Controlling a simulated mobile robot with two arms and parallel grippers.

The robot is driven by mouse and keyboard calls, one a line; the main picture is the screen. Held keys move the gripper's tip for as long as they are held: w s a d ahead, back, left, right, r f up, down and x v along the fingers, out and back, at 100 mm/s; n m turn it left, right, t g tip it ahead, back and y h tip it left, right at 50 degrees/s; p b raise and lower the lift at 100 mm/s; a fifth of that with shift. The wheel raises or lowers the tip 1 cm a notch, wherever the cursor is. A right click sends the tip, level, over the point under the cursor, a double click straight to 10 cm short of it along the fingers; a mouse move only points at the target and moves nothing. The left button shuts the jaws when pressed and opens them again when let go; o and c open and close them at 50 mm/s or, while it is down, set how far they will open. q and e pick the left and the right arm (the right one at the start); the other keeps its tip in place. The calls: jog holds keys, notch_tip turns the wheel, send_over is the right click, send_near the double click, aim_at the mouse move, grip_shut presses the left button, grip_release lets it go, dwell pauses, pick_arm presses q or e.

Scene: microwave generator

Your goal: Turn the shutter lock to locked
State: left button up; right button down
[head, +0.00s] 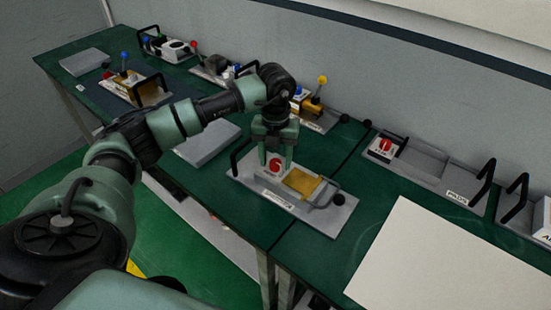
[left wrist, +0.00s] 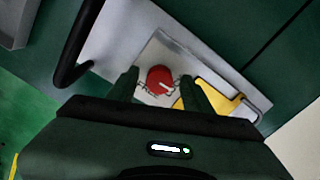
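A grey plate (head: 320,222) lies on the green bench and carries a white block with a red round knob (head: 275,165), taken as the shutter lock, and a yellow shutter plate (head: 302,183). My left gripper (head: 276,160) points down over the knob, its fingers open on either side. In the left wrist view the red knob (left wrist: 160,79) sits between the two fingertips (left wrist: 160,76), with a gap visible; contact cannot be told. A white pointer on the knob aims toward the yellow shutter (left wrist: 220,95). My right gripper is not in view.
A second plate with a red knob (head: 384,146) is to the right. A yellow-knobbed lever (head: 321,80) stands behind. A large pale panel (head: 455,265) lies at the front right.

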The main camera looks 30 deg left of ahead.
aim_at(275, 163)
pick_arm(q)
jog(key=shift+r, duration=0.1)
notch_tip(275, 163, up, 6)
jog(key=shift+r+b, duration=0.1)
jog(key=shift+b, duration=0.85)
jog(key=shift+r, duration=0.75)
jog(key=shift+s+f, duration=0.15)
